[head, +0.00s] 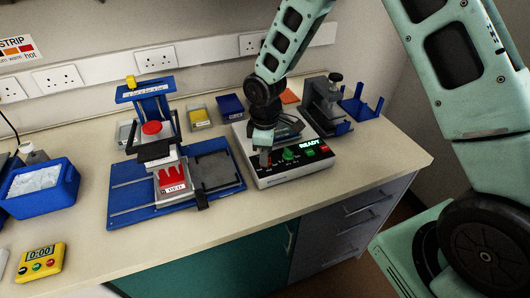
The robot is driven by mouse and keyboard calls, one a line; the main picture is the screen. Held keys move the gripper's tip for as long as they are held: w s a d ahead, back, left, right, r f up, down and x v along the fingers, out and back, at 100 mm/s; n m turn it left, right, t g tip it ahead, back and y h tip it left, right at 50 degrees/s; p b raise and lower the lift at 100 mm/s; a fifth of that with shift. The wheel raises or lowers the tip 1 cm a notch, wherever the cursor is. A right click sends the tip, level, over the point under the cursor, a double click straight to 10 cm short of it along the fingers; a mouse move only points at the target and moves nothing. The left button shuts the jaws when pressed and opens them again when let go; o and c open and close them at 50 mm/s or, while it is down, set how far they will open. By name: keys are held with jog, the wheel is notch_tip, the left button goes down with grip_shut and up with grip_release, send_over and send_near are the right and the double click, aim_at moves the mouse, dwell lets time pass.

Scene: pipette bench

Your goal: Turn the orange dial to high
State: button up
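The white machine (262,183) with the lit word READY stands right of centre on the bench in the head view. My gripper (265,153) points down over the left part of its front panel. A small orange-brown patch (266,160) shows at the fingertips; it may be the orange dial, mostly hidden by my gripper. I cannot tell whether the fingers touch it, or whether they are open or shut. The dial's pointer and its setting cannot be read. A green knob (289,154) sits just right of my gripper on the panel.
A blue stand (122,208) with a red-topped press is left of the machine. A dark device (325,103) and blue rack (362,108) stand behind right. A blue ice tub (41,203) and yellow timer (40,261) are far left. Bench front (225,223) is clear.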

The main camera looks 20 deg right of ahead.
notch_tip(320, 180, up, 17)
jog(key=b, duration=0.3)
jog(key=shift+r, duration=0.2)
jog(key=shift+s, duration=0.1)
dwell(0.5)
jog(key=s+a+f+m, duration=0.1)
jog(key=s+a+m, duration=0.1)
jog(key=s, duration=1.1)
jog(key=s+a+f+m+b, duration=0.1)
jog(key=s+a, duration=0.3)
jog(key=s, duration=1)
jog(key=shift+a+f+m+y, duration=0.15)
jog(key=shift+f+m+y, duration=0.15)
jog(key=shift+f+m, duration=0.4)
